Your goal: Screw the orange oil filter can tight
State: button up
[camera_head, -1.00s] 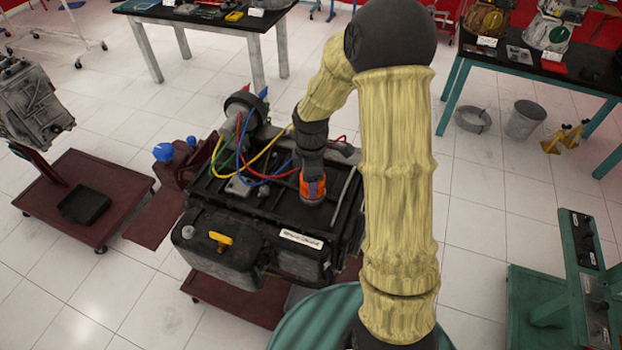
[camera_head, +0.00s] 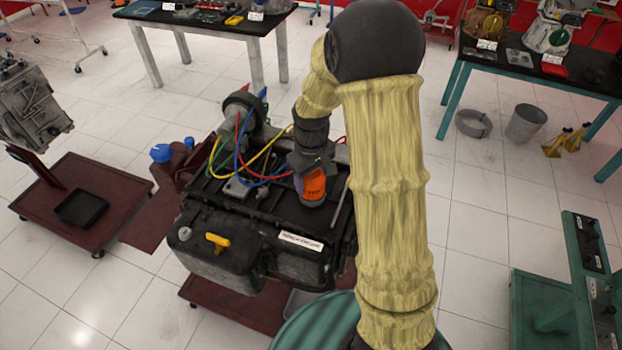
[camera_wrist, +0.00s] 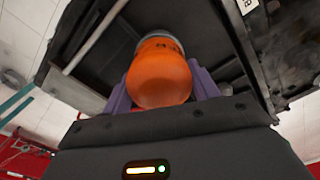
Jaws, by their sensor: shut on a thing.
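The orange oil filter can (camera_head: 313,188) stands upright on top of the black engine trainer (camera_head: 262,222), toward its right side. My gripper (camera_head: 308,170) reaches down to the can from above and behind. In the wrist view the can (camera_wrist: 158,75) sits between my gripper's two purple fingers (camera_wrist: 160,92), which are shut on it. A grey band shows at the can's far end in the wrist view, next to the dark engine body. The can's seat and thread are hidden.
Red, yellow, green and blue hoses (camera_head: 248,165) arch over the engine close to the left of my gripper. A yellow handle (camera_head: 218,241) sticks out at the engine's front. A dark red cart (camera_head: 85,200) stands left; a green stand (camera_head: 565,290) is at right.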

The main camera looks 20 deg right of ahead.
jog(key=m, duration=0.3)
jog(key=shift+w+m, duration=0.15)
jog(key=shift+m, duration=0.25)
jog(key=m, duration=0.3)
jog(key=shift+d+r+m, duration=0.1)
jog(key=shift+m, duration=0.2)
jog(key=m, duration=0.3)
jog(key=shift+m, duration=0.3)
jog(key=shift+d+m+p, duration=0.1)
jog(key=shift+m+p, duration=0.3)
jog(key=shift+m, duration=1.3)
jog(key=o, duration=1)
